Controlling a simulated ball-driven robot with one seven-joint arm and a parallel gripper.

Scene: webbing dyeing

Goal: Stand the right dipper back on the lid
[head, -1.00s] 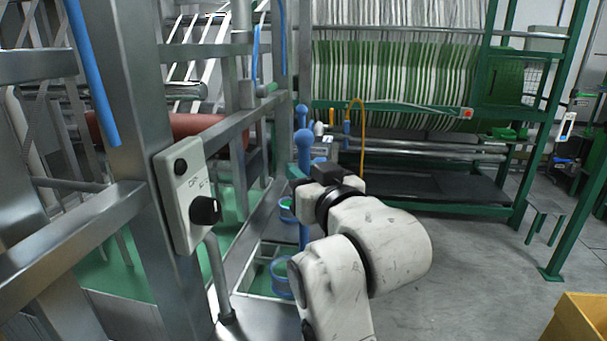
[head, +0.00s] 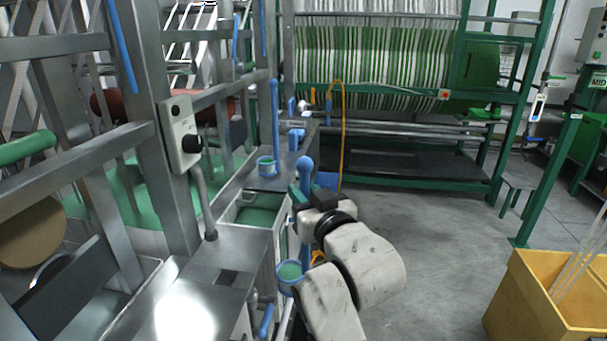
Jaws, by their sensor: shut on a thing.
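My gripper (head: 313,195) is shut on the upright handle of a blue dipper (head: 304,166), the right one of two. Its round knob shows above the jaws and its cup (head: 289,277), greenish inside, hangs below. The jaws and arm hide part of the handle. The cup appears just right of the trough's side wall; its exact height is unclear. A second blue dipper (head: 275,115) stands upright to the left and farther back, its cup (head: 266,166) on a flat steel surface that looks like the lid (head: 242,182). Bare steel shows around that cup.
An open trough (head: 255,215) with green liquid lies left of my gripper. A steel frame with a control box (head: 181,135) stands at left. A yellow bin (head: 545,305) holding thin rods is at right. Grey floor is clear between.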

